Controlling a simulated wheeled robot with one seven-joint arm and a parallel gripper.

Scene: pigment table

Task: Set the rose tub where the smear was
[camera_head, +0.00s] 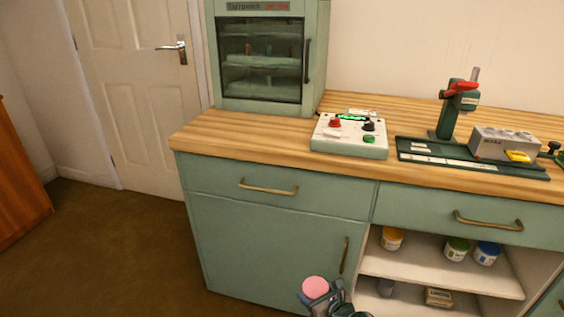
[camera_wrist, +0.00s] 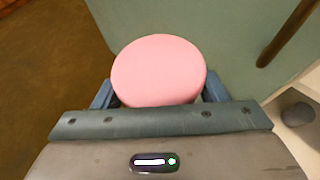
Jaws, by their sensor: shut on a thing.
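The rose tub (camera_head: 315,287) shows its round pink top low in the head view, in front of the cabinet door. It fills the upper middle of the wrist view (camera_wrist: 158,68). My gripper (camera_head: 325,297) is shut on the rose tub, with a blue finger on each side of it in the wrist view. The tub is held clear of the shelves and the counter. I see no smear on the parts of the wooden counter (camera_head: 225,131) in view.
A glass-fronted cabinet (camera_head: 262,108), a control box (camera_head: 348,148) and a green press stand (camera_head: 445,120) occupy the counter. Yellow (camera_head: 392,239), green (camera_head: 457,249) and blue (camera_head: 487,254) tubs stand on the open shelf (camera_head: 425,270). The counter's left front corner is clear.

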